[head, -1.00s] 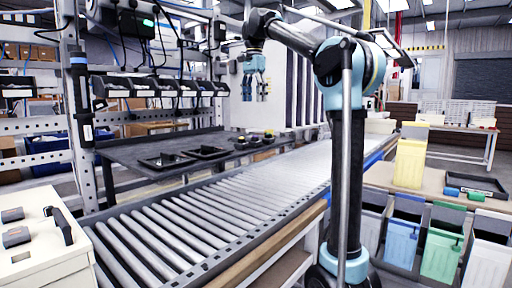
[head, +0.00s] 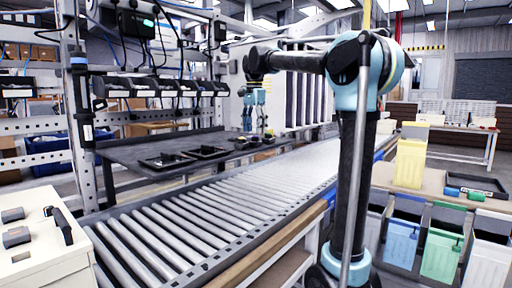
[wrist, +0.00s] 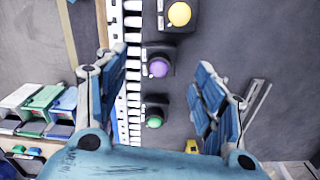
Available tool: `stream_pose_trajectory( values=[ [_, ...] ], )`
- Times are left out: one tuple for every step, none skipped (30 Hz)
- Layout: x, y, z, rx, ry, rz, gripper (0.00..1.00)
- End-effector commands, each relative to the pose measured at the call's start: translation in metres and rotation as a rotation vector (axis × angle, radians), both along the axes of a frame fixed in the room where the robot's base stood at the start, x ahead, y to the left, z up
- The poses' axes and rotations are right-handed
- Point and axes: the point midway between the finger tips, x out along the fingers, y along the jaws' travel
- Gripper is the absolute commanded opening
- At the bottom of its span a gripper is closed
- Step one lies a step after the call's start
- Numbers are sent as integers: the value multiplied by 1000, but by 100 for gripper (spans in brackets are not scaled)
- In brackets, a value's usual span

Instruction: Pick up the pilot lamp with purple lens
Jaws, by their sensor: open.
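The pilot lamp with purple lens (wrist: 158,67) sits on a dark square base on the dark tabletop (wrist: 240,35). In the wrist view it lies between the two blue fingers of my gripper (wrist: 160,70), which are spread apart and empty. A yellow-lens lamp (wrist: 179,13) and a green-lens lamp (wrist: 154,121) stand in a row with it, on either side. In the head view my gripper (head: 254,118) hangs pointing down just above the small lamps at the table's right end. There the lens colours are too small to tell.
A roller conveyor (head: 205,212) runs along the near side of the dark table (head: 130,152). Two black trays (head: 167,160) lie left of the lamps. A shelf rack with black bins (head: 145,87) stands behind. Coloured bins (head: 441,255) are at the right.

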Motion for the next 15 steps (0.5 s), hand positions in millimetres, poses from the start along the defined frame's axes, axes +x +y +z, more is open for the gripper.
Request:
stream_pose_trajectory(
  values=[
    [1,-1,-5,0,0,0,63],
    [1,-1,-9,0,0,-1,63],
    [1,-2,-15,0,0,-1,63],
    [2,-2,-19,0,0,-1,63],
    [2,-3,-23,0,0,-1,63],
    [2,-4,-29,0,0,-1,63],
    [2,-3,-33,0,0,0,63],
    [2,-3,-36,0,0,0,63],
    [2,-3,-40,0,0,0,63],
    [2,-3,-43,0,0,0,63],
    [2,-3,-45,0,0,0,63],
    [2,-3,-46,0,0,0,63],
    [2,-3,-47,0,0,0,63],
    [2,-3,-48,0,0,0,63],
    [2,-3,-48,0,0,0,63]
  ],
)
